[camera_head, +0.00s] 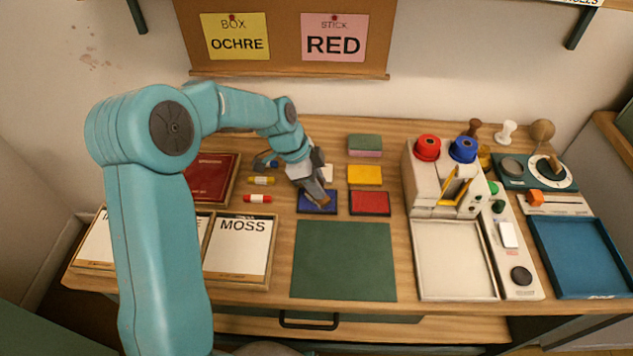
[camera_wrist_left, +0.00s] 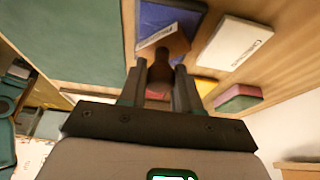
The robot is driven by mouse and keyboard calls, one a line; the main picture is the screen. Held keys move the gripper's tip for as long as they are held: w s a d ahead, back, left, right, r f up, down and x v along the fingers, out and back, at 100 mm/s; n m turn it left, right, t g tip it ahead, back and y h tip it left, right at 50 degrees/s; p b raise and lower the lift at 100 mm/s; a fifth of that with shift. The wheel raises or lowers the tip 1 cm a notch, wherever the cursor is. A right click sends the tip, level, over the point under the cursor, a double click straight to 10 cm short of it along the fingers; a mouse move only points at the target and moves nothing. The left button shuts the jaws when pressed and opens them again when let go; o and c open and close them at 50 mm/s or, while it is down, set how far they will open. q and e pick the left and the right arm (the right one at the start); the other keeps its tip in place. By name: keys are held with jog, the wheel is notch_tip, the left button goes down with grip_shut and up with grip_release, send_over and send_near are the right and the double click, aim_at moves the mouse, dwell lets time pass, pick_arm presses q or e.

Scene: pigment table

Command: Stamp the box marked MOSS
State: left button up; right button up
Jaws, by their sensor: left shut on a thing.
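The box marked MOSS (camera_head: 238,258) lies at the left front of the table, with a blank pale area below its name. My left gripper (camera_head: 320,186) is shut on a brown wooden-handled stamp (camera_head: 324,198). In the left wrist view the gripper (camera_wrist_left: 160,82) has its fingers around the stamp's handle (camera_wrist_left: 160,68). The stamp is at the blue ink pad (camera_head: 312,208), which also shows in the left wrist view (camera_wrist_left: 180,15). I cannot tell whether the stamp touches the pad. My right gripper is out of view.
A red pad (camera_head: 370,204) and yellow pad (camera_head: 365,175) lie to the right. A green mat (camera_head: 343,262) lies in front, beside MOSS. A yellow note (camera_head: 235,37) reads BOX OCHRE; a pink note (camera_head: 335,38) reads STICK RED. My left arm partly covers the left boxes.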

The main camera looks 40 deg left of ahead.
pick_arm(q)
jog(key=shift+r+p, duration=0.4)
jog(key=shift+r, duration=0.15)
jog(key=shift+r+p, duration=1.6)
jog(key=shift+r, duration=1.35)
